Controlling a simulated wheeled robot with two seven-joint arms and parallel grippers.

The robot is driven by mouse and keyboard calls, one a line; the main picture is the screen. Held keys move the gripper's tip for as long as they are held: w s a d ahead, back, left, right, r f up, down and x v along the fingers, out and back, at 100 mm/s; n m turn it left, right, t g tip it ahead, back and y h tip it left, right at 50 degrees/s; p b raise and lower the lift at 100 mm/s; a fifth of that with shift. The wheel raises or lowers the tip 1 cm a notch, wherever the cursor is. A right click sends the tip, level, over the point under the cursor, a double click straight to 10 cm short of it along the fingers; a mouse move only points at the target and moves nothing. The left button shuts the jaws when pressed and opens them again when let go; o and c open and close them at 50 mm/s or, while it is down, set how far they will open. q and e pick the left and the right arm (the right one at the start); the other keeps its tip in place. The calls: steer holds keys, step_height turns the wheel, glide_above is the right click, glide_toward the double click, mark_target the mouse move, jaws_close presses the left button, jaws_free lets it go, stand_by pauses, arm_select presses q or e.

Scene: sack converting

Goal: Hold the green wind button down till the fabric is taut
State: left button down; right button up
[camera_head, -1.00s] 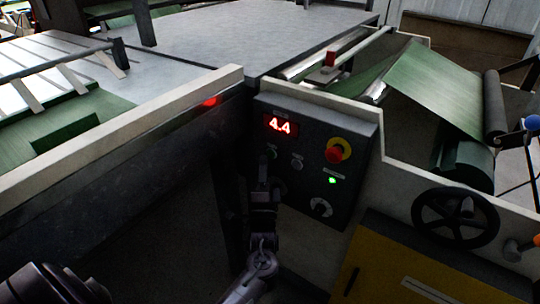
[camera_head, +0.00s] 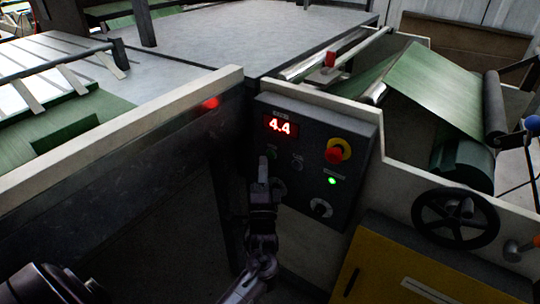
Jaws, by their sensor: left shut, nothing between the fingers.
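The control panel (camera_head: 345,190) shows a red display (camera_head: 280,125) reading 4.4. Below the display is a small dark green button (camera_head: 273,151), partly hidden by my left gripper. My left gripper (camera_head: 263,168) is shut and empty, its tip pointing up at the panel's left side, just by that button. I cannot tell whether it touches the button. The green fabric (camera_head: 436,90) slopes from the rollers down to the roll (camera_head: 463,163) at right and looks smooth; how tight it is I cannot tell. My right gripper is not in view.
A red emergency stop (camera_head: 334,155) on a yellow base, a grey button (camera_head: 297,163), a lit green lamp (camera_head: 332,181) and a knob (camera_head: 320,208) share the panel. A black handwheel (camera_head: 455,218) is at right. A pale rail (camera_head: 130,130) runs along the left.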

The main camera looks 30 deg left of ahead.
arm_select(q)
steer(key=shift+w, duration=0.15)
stand_by(0.7)
steer(key=shift+w, duration=0.3)
steer(key=shift+w+d, duration=0.1)
steer(key=shift+w, duration=0.3)
stand_by(2.3)
steer(key=shift+s+r, duration=0.1)
stand_by(2.6)
steer(key=shift+s+p, duration=0.55)
steer(key=shift+s, duration=0.2)
